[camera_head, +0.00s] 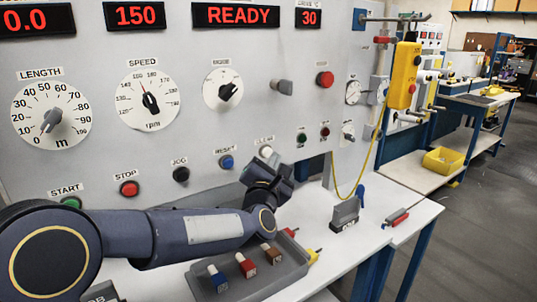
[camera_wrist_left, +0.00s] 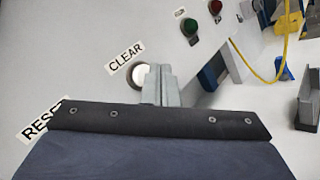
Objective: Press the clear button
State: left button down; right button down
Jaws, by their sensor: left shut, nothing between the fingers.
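The clear button (camera_head: 266,152) is a white round button on the grey panel, under the CLEAR label, to the right of the blue reset button (camera_head: 226,162). In the left wrist view the clear button (camera_wrist_left: 141,75) shows beside the CLEAR label, partly covered by my fingers. My left gripper (camera_head: 272,168) is just below and in front of the clear button. Its grey fingers (camera_wrist_left: 160,72) are shut with nothing between them, and their tips overlap the button's right edge in the wrist view. I cannot tell whether they touch it. My right gripper is not in view.
The black jog button (camera_head: 181,174), red stop button (camera_head: 129,188) and green start button (camera_head: 71,203) lie left along the row. A grey tray (camera_head: 285,272) with colored blocks sits below my left arm. A yellow pendant (camera_head: 404,75) hangs at the right.

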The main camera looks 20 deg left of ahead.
pick_arm(q)
jog(key=shift+s+d+b, duration=0.2)
jog(key=shift+s+d, duration=0.6)
jog(key=shift+d, duration=0.2)
jog(key=shift+s+d+b, duration=0.2)
jog(key=shift+s+d, duration=0.55)
jog(key=shift+d, duration=0.2)
